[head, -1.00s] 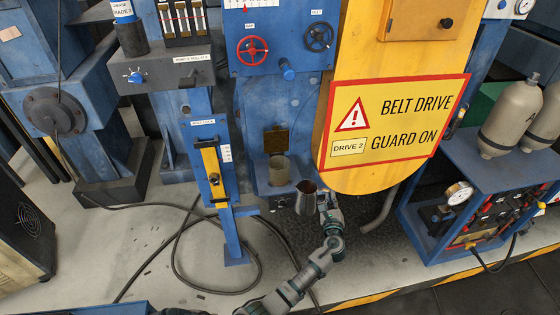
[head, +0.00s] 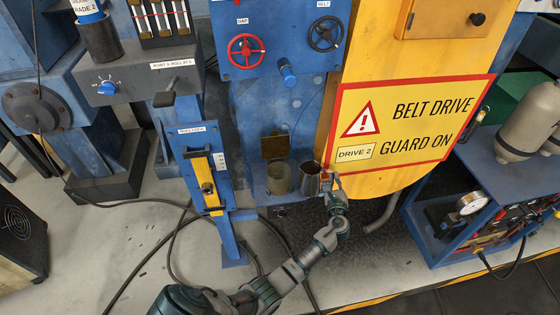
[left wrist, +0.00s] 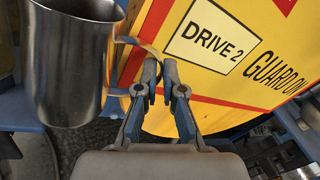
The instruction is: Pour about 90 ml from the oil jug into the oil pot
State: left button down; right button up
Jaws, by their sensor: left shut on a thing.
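The oil jug (head: 310,181) is a shiny metal cup, held close to the right of the oil pot and roughly upright. The oil pot (head: 279,181) is a dull, greyish-beige round vessel on a blue ledge, with a brown flap (head: 275,147) raised behind it. My left gripper (head: 333,183) is at the jug's right side, shut on its handle. In the left wrist view the jug (left wrist: 70,65) fills the upper left, its handle (left wrist: 140,42) running to my fingertips (left wrist: 166,78). The liquid inside the jug is not visible. My right gripper is not in view.
The yellow belt guard (head: 385,188) with its warning sign (head: 405,122) stands just right of my gripper. A blue post with a yellow lever plate (head: 206,180) stands left of the pot. Red (head: 246,50) and dark (head: 325,33) handwheels are above. Black hose lies on the floor.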

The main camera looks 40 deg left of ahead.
pick_arm(q)
jog(key=s+a+r+n+p, duration=0.1)
jog(key=s+a+r+n, duration=0.2)
jog(key=a+r+n, duration=0.2)
jog(key=s+a+r+n+p, duration=0.1)
jog(key=s+a+r+n, duration=0.2)
jog(key=r, duration=0.7)
jog(key=shift+a+n, duration=1)
jog(key=shift+n, duration=1.4)
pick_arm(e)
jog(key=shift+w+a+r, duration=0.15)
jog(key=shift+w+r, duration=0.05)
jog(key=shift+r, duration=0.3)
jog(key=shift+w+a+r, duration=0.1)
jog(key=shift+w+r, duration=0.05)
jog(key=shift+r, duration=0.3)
